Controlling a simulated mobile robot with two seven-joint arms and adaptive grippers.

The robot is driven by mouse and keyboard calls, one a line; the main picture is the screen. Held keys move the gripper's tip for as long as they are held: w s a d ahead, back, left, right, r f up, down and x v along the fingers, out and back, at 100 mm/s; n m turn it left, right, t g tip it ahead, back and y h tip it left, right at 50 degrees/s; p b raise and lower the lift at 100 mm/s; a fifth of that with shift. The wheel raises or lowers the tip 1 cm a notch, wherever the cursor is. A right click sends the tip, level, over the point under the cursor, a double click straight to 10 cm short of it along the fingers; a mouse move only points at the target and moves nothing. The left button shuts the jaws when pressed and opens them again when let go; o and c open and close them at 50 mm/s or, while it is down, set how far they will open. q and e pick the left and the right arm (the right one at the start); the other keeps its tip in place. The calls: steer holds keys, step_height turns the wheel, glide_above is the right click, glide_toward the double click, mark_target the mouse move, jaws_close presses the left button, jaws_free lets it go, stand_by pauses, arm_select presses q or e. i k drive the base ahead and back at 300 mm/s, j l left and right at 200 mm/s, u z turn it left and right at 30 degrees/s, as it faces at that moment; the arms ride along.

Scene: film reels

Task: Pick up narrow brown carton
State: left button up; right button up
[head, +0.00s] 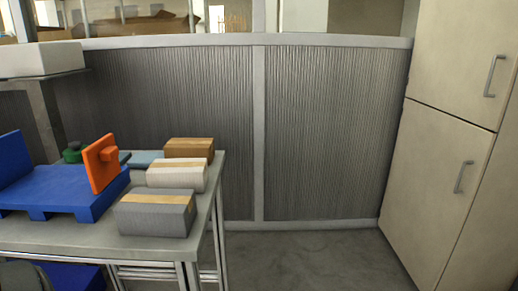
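A small brown carton (189,148) with a lighter tan strip along its top lies at the back right of the grey table (75,234). A white carton (176,176) with a tan strip lies just in front of it and hides part of its lower front. A grey carton (155,214) with a tan strip lies nearest, at the table's front right. Neither of my grippers shows in the head view.
A blue pallet-like piece (62,192) with an upright orange piece (102,164) takes up the table's left. A grey ribbed partition (330,130) stands behind. Beige cabinets (440,180) stand at right. The floor (300,262) between table and cabinets is clear.

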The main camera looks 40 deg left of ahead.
mark_target(176, 148)
steer(key=i+l+u, duration=0.2)
steer(key=i, duration=0.35)
steer(key=i+l+u, duration=0.25)
steer(key=i+l, duration=0.3)
steer(key=i+u, duration=0.2)
steer(key=u, duration=0.3)
steer(key=i+u, duration=0.2)
steer(key=u, duration=0.25)
steer(key=i+l+u, duration=0.15)
steer(key=u, duration=0.35)
steer(key=i+l+u, duration=0.2)
steer(key=u, duration=0.3)
steer(key=i+l+u, duration=0.1)
steer(key=l+u, duration=0.15)
steer(key=u, duration=0.25)
steer(key=i+l+u, duration=0.1)
steer(key=l+u, duration=0.2)
steer(key=u, duration=0.15)
